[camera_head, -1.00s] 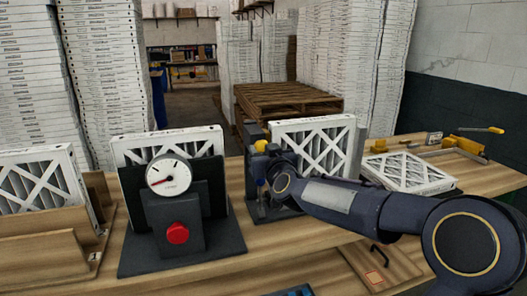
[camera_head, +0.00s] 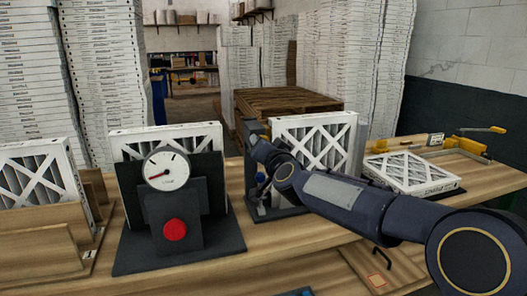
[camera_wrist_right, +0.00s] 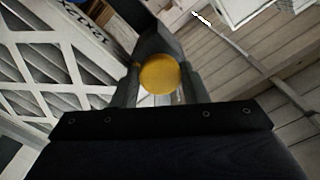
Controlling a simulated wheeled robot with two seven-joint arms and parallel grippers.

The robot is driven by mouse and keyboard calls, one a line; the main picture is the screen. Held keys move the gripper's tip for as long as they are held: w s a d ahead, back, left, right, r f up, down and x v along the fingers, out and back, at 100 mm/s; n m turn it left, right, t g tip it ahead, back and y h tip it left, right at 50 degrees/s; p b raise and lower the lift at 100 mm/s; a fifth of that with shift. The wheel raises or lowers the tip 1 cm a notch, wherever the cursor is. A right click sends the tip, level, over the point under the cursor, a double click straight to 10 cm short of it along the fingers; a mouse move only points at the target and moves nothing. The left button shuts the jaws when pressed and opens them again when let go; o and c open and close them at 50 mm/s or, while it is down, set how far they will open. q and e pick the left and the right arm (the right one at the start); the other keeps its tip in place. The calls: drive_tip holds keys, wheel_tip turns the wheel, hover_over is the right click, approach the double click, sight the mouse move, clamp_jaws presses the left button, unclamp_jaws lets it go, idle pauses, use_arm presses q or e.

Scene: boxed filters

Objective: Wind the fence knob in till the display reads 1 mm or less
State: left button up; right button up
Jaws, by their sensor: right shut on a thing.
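In the right wrist view my right gripper (camera_wrist_right: 160,88) is shut on a round yellow knob (camera_wrist_right: 160,73), with one finger on either side. In the head view my right wrist (camera_head: 262,152) covers this knob at the dark stand (camera_head: 250,132) in the middle of the bench. A white-framed filter (camera_head: 318,143) stands upright in that stand. A small blue knob (camera_head: 260,177) shows below my wrist. A small white panel (camera_head: 435,138) is at the far right, but I cannot read any figure on it. My left gripper is out of view.
A dial gauge (camera_head: 166,169) above a red button (camera_head: 174,230) stands left of centre, before another filter. A filter (camera_head: 410,173) lies flat at right, beside a yellow clamp (camera_head: 470,145). Wooden holders (camera_head: 45,250) stand at far left. Bare bench (camera_head: 290,240) lies in front.

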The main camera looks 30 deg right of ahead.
drive_tip(key=shift+m+b, duration=0.7)
drive_tip(key=shift+m, duration=1.5)
drive_tip(key=o, duration=1)
drive_tip(key=shift+c, duration=0.2)
drive_tip(key=shift+s, duration=0.1)
drive_tip(key=v, duration=0.7)
drive_tip(key=shift+s, duration=0.35)
drive_tip(key=shift+a, duration=0.1)
